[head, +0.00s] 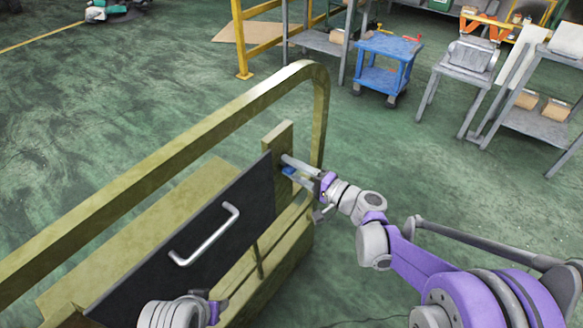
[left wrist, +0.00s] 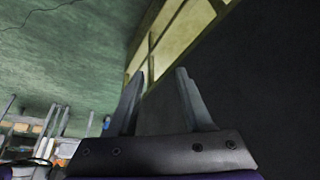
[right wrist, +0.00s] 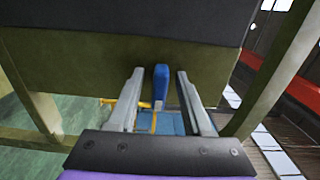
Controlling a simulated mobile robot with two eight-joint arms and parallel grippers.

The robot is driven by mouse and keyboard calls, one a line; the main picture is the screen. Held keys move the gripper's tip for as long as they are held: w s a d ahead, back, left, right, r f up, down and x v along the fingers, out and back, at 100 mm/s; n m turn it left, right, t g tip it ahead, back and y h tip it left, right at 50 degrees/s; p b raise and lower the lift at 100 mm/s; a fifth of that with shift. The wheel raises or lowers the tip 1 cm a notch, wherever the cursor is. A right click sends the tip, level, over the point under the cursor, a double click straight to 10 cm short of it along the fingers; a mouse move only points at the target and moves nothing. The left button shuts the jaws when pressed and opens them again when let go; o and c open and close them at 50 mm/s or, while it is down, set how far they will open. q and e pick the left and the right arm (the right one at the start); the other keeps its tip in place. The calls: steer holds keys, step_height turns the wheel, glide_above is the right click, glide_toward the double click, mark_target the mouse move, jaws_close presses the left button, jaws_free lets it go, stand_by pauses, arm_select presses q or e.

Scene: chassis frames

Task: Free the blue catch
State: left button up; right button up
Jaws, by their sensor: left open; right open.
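The blue catch (head: 289,171) sits at the right end of the dark panel (head: 190,240), by an olive post of the frame. In the right wrist view the blue catch (right wrist: 161,84) stands upright between the fingers of my right gripper (right wrist: 157,75), with a gap on each side. My right gripper (head: 300,170) is open and partly covers the catch in the head view. My left gripper (left wrist: 158,75) is open and empty near the dark panel's edge; in the head view only part of its arm shows at the bottom.
The panel carries a silver handle (head: 205,236). An olive tube frame (head: 150,148) arches around and behind the panel. A blue cart (head: 385,65) and grey tables stand at the back right. Green floor is open at the left.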

steer(key=shift+d, duration=0.1)
steer(key=v, duration=1)
steer(key=shift+s+d, duration=0.2)
steer(key=shift+s, duration=0.05)
